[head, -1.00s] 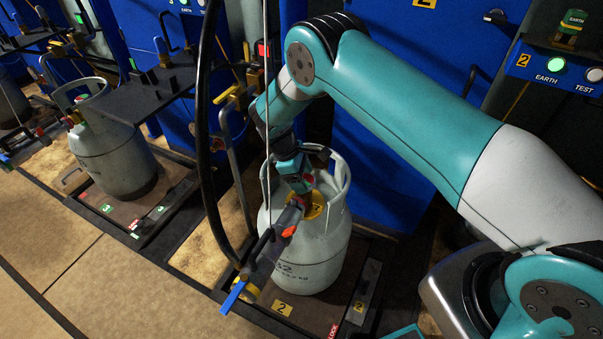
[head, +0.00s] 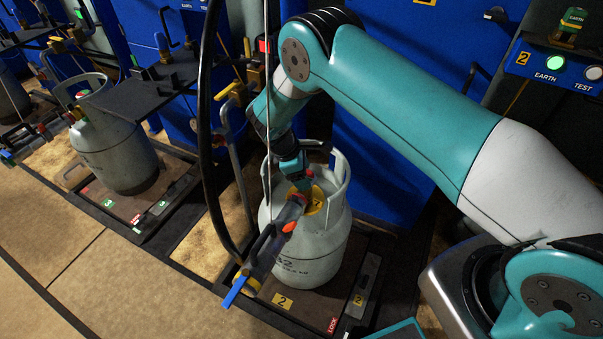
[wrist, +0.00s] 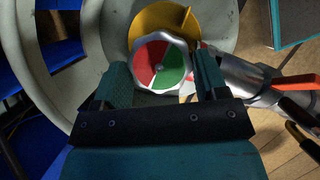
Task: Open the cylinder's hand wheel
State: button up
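The grey gas cylinder (head: 318,245) stands upright on the scale in the middle of the head view. Its hand wheel (wrist: 163,62), with a silver lobed rim and red and green sectors, shows in the wrist view over a yellow disc (wrist: 190,20). My gripper (wrist: 162,78) is open, with one teal finger on each side of the wheel's near part. I cannot tell whether the fingers touch the rim. In the head view my gripper (head: 297,178) points down at the cylinder's top and largely hides the wheel.
A filling connector (head: 270,240) with an orange lever and blue handle is attached at the valve; it is close to my right finger in the wrist view (wrist: 245,75). The cylinder's collar (head: 340,175) surrounds the valve. A black hose (head: 203,130) hangs left. Another cylinder (head: 118,150) stands further left.

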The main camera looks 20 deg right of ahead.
jog(key=o, duration=0.4)
jog(key=p+v, duration=0.1)
jog(key=v, duration=1.6)
jog(key=shift+r, duration=0.25)
